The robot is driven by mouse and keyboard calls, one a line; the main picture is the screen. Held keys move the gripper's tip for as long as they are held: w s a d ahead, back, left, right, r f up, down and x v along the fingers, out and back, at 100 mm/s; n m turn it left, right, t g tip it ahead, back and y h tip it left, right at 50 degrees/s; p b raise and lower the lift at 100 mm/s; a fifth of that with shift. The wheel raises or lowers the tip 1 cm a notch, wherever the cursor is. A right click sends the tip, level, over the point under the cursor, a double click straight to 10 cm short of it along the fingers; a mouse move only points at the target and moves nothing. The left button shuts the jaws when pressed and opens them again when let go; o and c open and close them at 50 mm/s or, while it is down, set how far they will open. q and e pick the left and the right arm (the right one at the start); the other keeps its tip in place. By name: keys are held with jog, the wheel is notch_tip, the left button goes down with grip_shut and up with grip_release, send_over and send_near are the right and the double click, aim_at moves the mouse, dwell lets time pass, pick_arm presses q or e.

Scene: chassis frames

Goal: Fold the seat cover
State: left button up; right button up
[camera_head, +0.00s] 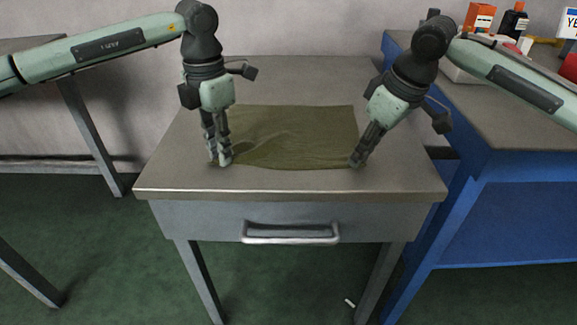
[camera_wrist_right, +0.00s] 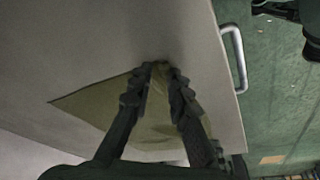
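The seat cover (camera_head: 292,130) is a thin olive-green cloth lying spread on the grey metal table (camera_head: 290,186). Its left part is wrinkled, with a raised ridge near my left gripper. My left gripper (camera_head: 220,160) points down at the near left corner, its fingers close together on the cloth. My right gripper (camera_head: 358,160) is tilted at the near right corner. In the right wrist view, my right gripper's fingertips (camera_wrist_right: 159,66) come together on a corner of the seat cover (camera_wrist_right: 100,102). The cloth right at the left fingertips is mostly hidden.
The table has a drawer handle (camera_head: 290,237) at the front. A blue workbench (camera_head: 500,160) stands close on the right, with boxes and a bottle (camera_head: 512,22) at its back. Another grey table (camera_head: 60,75) stands at left. The near table strip is clear.

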pick_arm(q)
jog(key=shift+f, duration=0.15)
grip_shut()
pick_arm(e)
jog(key=shift+f, duration=0.2)
grip_shut()
jog(key=shift+r, duration=0.15)
